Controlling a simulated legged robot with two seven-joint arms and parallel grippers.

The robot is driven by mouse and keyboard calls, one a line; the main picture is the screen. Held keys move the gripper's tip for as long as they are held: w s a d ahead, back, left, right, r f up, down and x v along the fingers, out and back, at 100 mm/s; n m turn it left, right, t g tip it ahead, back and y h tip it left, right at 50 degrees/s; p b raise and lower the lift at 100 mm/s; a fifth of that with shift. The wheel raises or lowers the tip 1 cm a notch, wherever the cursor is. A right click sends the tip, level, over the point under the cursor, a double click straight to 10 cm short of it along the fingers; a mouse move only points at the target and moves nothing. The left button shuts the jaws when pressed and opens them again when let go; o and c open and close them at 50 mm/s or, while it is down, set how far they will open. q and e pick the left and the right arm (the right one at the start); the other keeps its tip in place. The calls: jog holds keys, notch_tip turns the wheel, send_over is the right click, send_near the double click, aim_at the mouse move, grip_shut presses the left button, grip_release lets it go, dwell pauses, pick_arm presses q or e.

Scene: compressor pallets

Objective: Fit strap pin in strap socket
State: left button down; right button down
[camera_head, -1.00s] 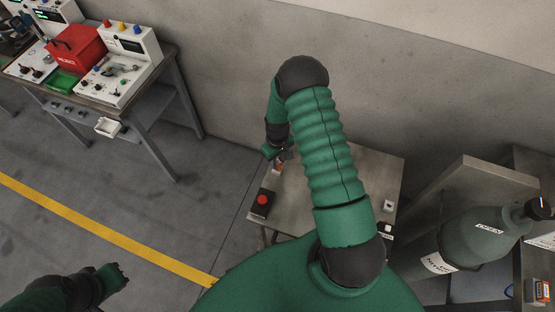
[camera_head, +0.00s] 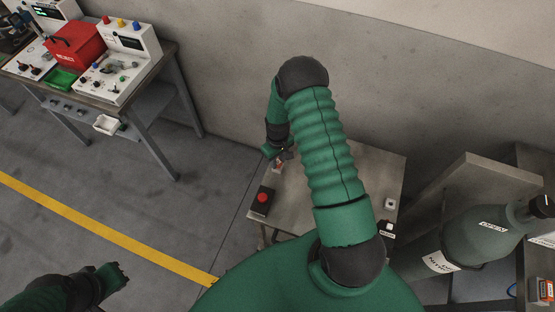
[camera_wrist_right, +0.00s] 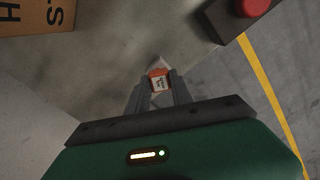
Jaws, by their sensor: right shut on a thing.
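In the right wrist view a small orange piece with a white label (camera_wrist_right: 159,82) sits between the fingertips of my right gripper (camera_wrist_right: 157,92). The gripper is shut on it, above the table top. I cannot tell for sure that this piece is the strap pin. In the head view my right gripper (camera_head: 279,158) is small and partly hidden, over the left part of the table (camera_head: 350,170). I cannot make out the strap socket. My left gripper (camera_head: 116,277) is at the lower left, over the floor and away from the table; its fingers are too dark to read.
A black box with a red button (camera_head: 262,200) stands at the table's left edge. A brown lettered block (camera_wrist_right: 35,15) is at the wrist view's upper left. A gas cylinder (camera_head: 486,236) stands at right. A workbench with a red box (camera_head: 76,46) is at upper left.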

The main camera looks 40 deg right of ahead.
aim_at(278, 161)
jog(key=shift+f+b, duration=0.5)
jog(key=shift+f, duration=0.2)
jog(key=c, duration=1.1)
grip_release()
jog(key=shift+o, duration=0.2)
jog(key=shift+r, duration=0.1)
notch_tip(278, 161, up, 17)
jog(key=b, duration=0.1)
jog(key=shift+f, duration=0.2)
